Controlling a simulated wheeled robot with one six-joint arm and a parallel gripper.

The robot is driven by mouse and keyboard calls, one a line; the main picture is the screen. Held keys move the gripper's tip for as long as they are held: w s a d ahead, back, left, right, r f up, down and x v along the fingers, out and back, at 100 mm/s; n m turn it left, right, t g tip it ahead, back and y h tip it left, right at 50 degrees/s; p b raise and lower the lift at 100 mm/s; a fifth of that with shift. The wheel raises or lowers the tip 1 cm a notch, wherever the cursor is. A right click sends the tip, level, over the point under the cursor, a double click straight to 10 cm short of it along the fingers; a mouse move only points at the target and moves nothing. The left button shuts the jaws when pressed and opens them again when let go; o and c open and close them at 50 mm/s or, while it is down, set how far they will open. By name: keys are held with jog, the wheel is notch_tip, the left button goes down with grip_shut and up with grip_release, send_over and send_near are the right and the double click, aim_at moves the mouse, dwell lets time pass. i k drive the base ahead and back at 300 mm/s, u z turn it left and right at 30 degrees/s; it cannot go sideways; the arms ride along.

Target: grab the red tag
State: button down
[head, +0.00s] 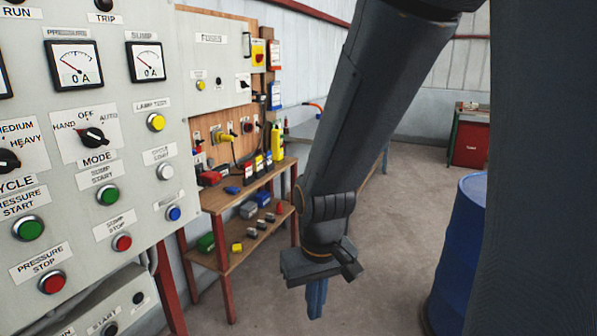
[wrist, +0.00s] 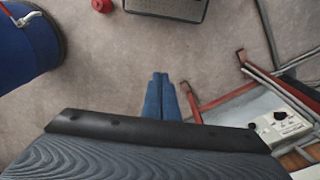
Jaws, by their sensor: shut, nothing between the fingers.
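I cannot make out for certain which thing is the red tag. A small red item (head: 208,178) lies at the left of the wooden shelf's top, too small to identify. A red and white card (head: 274,54) hangs on the back board, its print unreadable. My gripper (head: 317,300) has blue fingers, shut and empty, pointing down over open floor to the right of the shelf. In the wrist view, my gripper (wrist: 160,85) shows its fingers together with bare floor around them.
The grey control panel (head: 130,210) stands at the left. The wooden shelf (head: 262,183) holds several small coloured items. A blue drum (head: 455,250) stands at the right, also in the wrist view (wrist: 25,50). A red cabinet (head: 470,145) is farther back. Floor between shelf and drum is clear.

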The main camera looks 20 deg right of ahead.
aim_at(248, 165)
jog(key=z, duration=0.45)
jog(key=i, duration=3.4)
jog(key=u, duration=0.25)
